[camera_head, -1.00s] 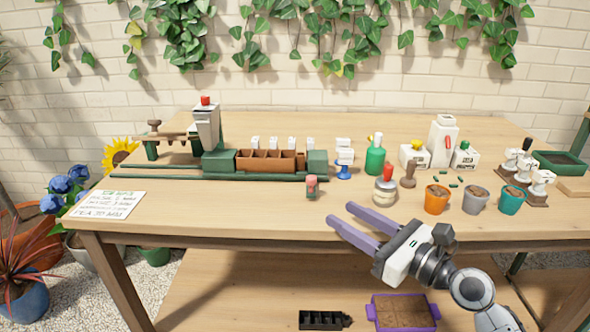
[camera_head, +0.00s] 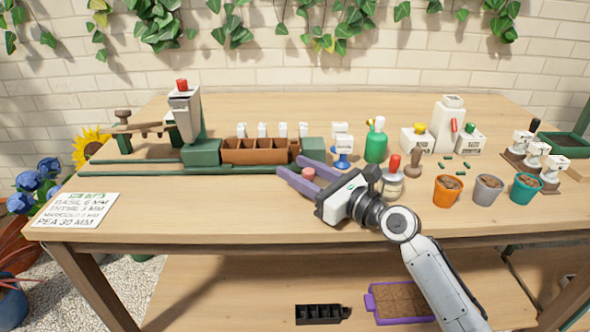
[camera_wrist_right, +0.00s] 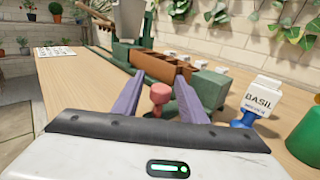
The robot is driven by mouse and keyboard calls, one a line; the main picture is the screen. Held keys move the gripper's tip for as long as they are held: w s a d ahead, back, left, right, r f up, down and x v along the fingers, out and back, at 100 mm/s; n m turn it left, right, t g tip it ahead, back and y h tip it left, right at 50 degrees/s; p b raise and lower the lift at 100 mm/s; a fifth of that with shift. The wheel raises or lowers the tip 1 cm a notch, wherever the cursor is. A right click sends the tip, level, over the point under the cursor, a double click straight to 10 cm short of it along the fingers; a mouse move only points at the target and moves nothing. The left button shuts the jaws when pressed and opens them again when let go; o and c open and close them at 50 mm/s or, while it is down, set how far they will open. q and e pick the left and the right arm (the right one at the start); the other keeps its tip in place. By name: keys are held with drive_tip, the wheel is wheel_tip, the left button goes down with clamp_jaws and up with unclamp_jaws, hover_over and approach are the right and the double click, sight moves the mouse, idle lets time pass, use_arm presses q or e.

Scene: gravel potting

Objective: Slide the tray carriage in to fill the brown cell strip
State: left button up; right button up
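The brown cell strip (camera_head: 255,151) sits between two green blocks on the green rail (camera_head: 125,169) at the back left of the table. A grey hopper (camera_head: 186,112) with a red cap stands on a green post behind the left block. In the right wrist view the strip (camera_wrist_right: 160,68) lies beyond my fingers. My right gripper (camera_head: 297,172) is open, its purple fingers on either side of a small red-topped knob (camera_head: 308,174). The knob (camera_wrist_right: 160,93) stands between the fingers in the right wrist view, with gaps showing. My left gripper is not in view.
A blue-based BASIL stand (camera_head: 342,150), a green bottle (camera_head: 376,142) and a red-topped jar (camera_head: 393,178) stand close to the right gripper. Several pots, including an orange one (camera_head: 447,191), stand further right. A label card (camera_head: 75,210) lies at front left.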

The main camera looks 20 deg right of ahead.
drive_tip(key=shift+w+a, duration=0.25)
drive_tip(key=shift+w, duration=0.3)
clamp_jaws()
